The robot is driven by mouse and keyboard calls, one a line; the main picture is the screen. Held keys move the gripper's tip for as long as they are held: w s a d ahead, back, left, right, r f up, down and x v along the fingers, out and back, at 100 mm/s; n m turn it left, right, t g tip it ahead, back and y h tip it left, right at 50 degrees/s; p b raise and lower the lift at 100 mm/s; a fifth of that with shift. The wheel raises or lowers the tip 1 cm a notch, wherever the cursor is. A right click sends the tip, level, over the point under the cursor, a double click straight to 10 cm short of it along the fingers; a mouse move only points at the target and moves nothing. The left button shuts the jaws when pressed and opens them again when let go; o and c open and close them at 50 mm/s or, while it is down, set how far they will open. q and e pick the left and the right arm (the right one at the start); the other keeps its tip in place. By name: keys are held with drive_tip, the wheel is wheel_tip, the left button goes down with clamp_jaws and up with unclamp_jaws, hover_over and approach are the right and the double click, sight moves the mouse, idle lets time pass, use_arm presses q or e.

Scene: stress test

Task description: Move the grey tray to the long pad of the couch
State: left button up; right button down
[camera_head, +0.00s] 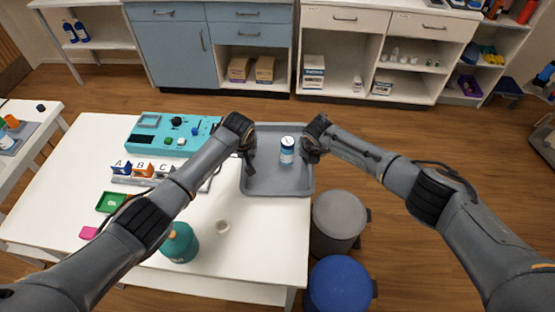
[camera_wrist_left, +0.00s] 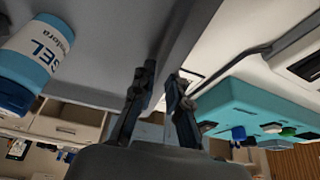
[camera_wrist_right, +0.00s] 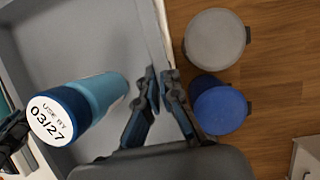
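The grey tray (camera_head: 262,184) is at the far right corner of the white table, its right side reaching past the table edge. A white and blue bottle (camera_head: 287,150) stands on it; the bottle also shows in the left wrist view (camera_wrist_left: 38,55) and right wrist view (camera_wrist_right: 85,103). My left gripper (camera_head: 247,158) is closed on the tray's left rim, with fingers either side of the wall. My right gripper (camera_head: 312,150) is closed the same way on the right rim. I cannot tell whether the tray touches the table. No couch is recognisable in view.
Open floor lies beyond.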

use_arm(q)
drive_tip(key=shift+r, duration=0.15)
clamp_jaws()
use_arm(e)
drive_tip(key=shift+r, duration=0.1)
